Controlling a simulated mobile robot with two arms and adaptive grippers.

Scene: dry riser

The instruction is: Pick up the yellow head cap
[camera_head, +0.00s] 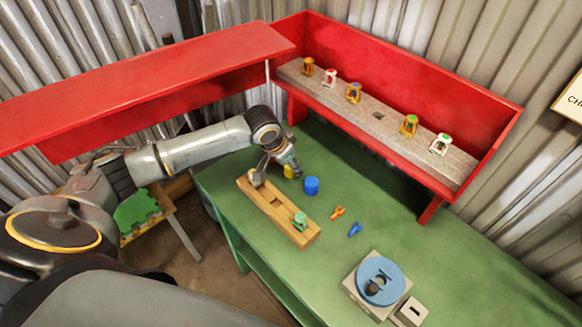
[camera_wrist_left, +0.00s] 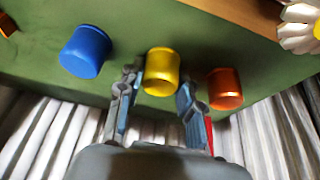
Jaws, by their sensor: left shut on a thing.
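The yellow head cap (camera_wrist_left: 161,72) sits between the two fingers of my left gripper (camera_wrist_left: 158,97) in the left wrist view. The gripper is shut on it. In the head view my left gripper (camera_head: 287,166) is low over the green table, and the yellow cap (camera_head: 289,172) shows only in part under the fingers. I cannot tell whether the cap still touches the table. A blue cap (camera_head: 311,186) stands beside it and also shows in the wrist view (camera_wrist_left: 86,51). An orange-red cap (camera_wrist_left: 225,88) is on its other side. My right gripper is not in view.
A wooden block (camera_head: 270,206) holds a head with green (camera_head: 299,222) at its near end. Orange (camera_head: 338,212) and blue (camera_head: 355,229) small parts lie on the table (camera_head: 420,240). A red shelf (camera_head: 400,95) with several sprinkler heads stands behind. A blue round fixture (camera_head: 380,280) is front right.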

